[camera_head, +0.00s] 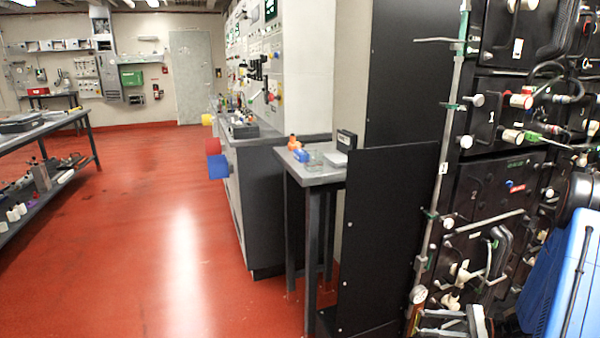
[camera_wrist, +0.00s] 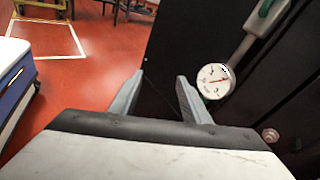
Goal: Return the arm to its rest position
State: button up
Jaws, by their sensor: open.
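My gripper (camera_wrist: 160,82) shows in the wrist view with its two grey fingers apart and nothing between them. It points over a black panel (camera_wrist: 172,45) and is clear of the round white dial gauge (camera_wrist: 214,81) to its right. In the head view the arm is not clearly seen. A blue and black body (camera_head: 560,275) fills the lower right corner there, beside the battery rack.
The black battery rack (camera_head: 497,180) with hoses and handles stands close on the right. A black panel (camera_head: 388,235) and a small grey table (camera_head: 318,172) stand left of it. A workbench (camera_head: 45,130) is at the left. The red floor (camera_head: 150,240) between is clear.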

jog(key=s+a+r+n+g+h, duration=0.3)
jog(key=s+a+r+n, duration=0.3)
jog(key=r, duration=0.3)
jog(key=s+a+r+n+g+h, duration=0.35)
jog(key=s+a+r+n, duration=0.2)
jog(key=a+r, duration=0.25)
jog(key=s+r+n+t+h, duration=0.5)
jog(key=s+r+n+h, duration=0.3)
jog(key=s+r, duration=0.4)
jog(key=s, duration=0.4)
jog(key=shift+s+a+r+t, duration=0.2)
jog(key=shift+s+t, duration=0.15)
jog(key=shift+s, duration=0.05)
jog(key=shift+n, duration=0.25)
